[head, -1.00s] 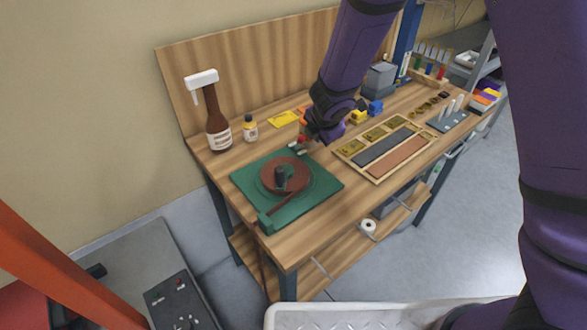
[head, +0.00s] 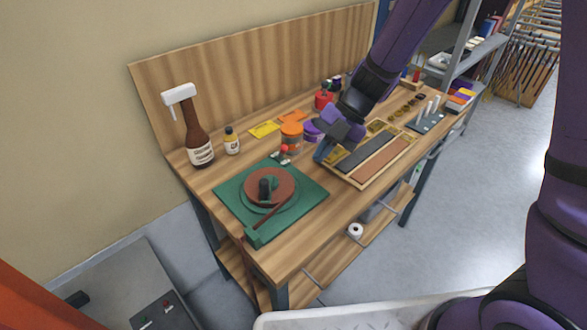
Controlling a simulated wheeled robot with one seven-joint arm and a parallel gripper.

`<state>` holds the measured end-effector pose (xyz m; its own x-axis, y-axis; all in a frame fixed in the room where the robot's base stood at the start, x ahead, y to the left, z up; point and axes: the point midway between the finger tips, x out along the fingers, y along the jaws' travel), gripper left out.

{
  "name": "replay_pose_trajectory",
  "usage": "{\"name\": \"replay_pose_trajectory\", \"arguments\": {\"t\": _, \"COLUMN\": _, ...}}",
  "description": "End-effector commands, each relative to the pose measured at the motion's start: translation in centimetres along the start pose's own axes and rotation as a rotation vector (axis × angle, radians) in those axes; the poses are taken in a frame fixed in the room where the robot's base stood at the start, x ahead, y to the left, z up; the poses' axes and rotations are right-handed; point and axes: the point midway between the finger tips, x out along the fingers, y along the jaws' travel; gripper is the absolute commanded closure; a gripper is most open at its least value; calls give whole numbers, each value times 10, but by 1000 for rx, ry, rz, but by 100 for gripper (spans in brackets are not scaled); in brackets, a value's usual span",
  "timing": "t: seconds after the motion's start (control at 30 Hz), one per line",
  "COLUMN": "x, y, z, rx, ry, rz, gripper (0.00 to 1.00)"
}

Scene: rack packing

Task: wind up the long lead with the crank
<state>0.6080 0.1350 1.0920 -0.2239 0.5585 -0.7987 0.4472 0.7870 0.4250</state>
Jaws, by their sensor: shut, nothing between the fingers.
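A green winding base (head: 308,204) lies at the front left of the wooden bench. A round reddish-brown reel (head: 284,180) sits on it with a dark upright hub (head: 265,190) in its middle. A brown lead (head: 266,216) runs from the reel to a green block (head: 254,238) at the base's front corner and hangs over the bench edge. A small red knob (head: 284,149), perhaps the crank's, shows behind the reel. My gripper (head: 319,158) is shut and empty, right of the knob and apart from it, by the wooden tray.
A wooden tray (head: 366,182) with long dark and brown strips lies right of the base. A brown spray bottle (head: 199,146), a small bottle (head: 232,144) and an orange-lidded jar (head: 292,139) stand behind. A white roll (head: 355,230) is on the lower shelf. The bench front between base and tray is clear.

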Motion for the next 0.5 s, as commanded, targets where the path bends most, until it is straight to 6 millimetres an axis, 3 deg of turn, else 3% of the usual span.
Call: {"name": "replay_pose_trajectory", "arguments": {"t": 0.5, "x": 88, "y": 0, "z": 0, "rx": 2, "ry": 1, "rz": -3, "gripper": 100}}
